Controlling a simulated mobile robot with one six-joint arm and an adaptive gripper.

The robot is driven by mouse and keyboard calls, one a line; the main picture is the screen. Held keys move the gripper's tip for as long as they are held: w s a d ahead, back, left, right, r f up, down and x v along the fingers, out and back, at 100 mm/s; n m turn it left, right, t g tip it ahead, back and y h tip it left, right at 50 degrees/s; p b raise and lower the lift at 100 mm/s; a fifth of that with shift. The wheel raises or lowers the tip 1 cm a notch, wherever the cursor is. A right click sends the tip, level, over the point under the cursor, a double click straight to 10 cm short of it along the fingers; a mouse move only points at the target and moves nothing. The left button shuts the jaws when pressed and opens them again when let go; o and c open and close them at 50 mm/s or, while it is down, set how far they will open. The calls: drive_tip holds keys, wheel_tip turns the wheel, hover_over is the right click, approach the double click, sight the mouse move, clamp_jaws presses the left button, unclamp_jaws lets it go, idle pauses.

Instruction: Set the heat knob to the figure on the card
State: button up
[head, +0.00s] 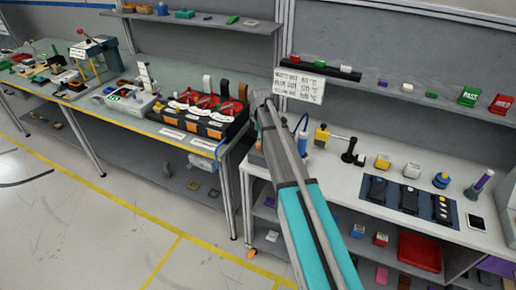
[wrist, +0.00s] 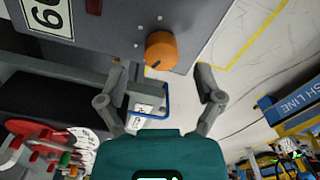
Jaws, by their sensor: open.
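An orange round knob (wrist: 161,50) stands out from a dark grey panel (wrist: 110,28) at the top of the wrist view. A dark mark on it points to the lower left, and small pale dots lie on the panel around it. My gripper (wrist: 159,74) is open and empty, its fingers apart on either side below the knob, not touching it. A white card (head: 300,86) with lines of dot colours and temperatures hangs at the shelf edge in the head view; its figures are small and hard to read. The knob and my fingers are hidden in the head view.
A large numeral label (wrist: 48,18), turned and cut off, is at the panel's left. Red discs and clips (wrist: 40,145) lie at lower left. The right bench holds a dark mat (head: 378,205) with switch modules. The floor (head: 110,215) is open at left.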

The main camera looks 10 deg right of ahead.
drive_tip(key=shift+f+b, duration=1.35)
drive_tip(key=shift+f, duration=0.35)
